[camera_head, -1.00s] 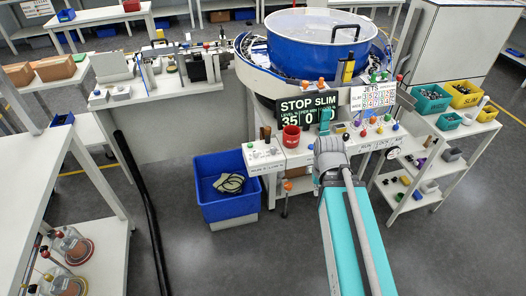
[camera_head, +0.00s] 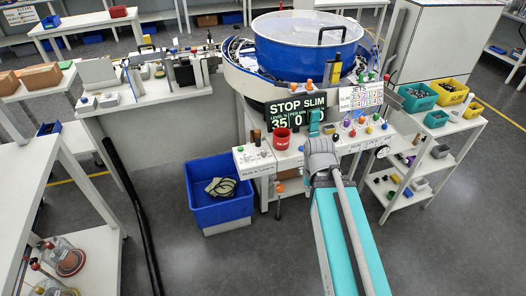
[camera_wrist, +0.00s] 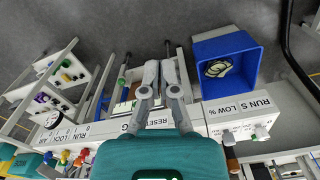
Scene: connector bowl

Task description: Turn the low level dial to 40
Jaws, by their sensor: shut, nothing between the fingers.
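The display board (camera_head: 297,115) reads STOP SLIM, with a level of 35 and a per-minute value of 0. The white control panel (camera_head: 254,162) stands below it on the left. My gripper (camera_wrist: 160,68) is shut and empty, apart from the dials, over the panel by the RESET label. In the head view my arm hides its fingers.
A blue bin (camera_head: 219,200) is on the floor to the left. Coloured knobs (camera_head: 368,128) line the bench to the right. The large blue bowl (camera_head: 300,50) rises behind.

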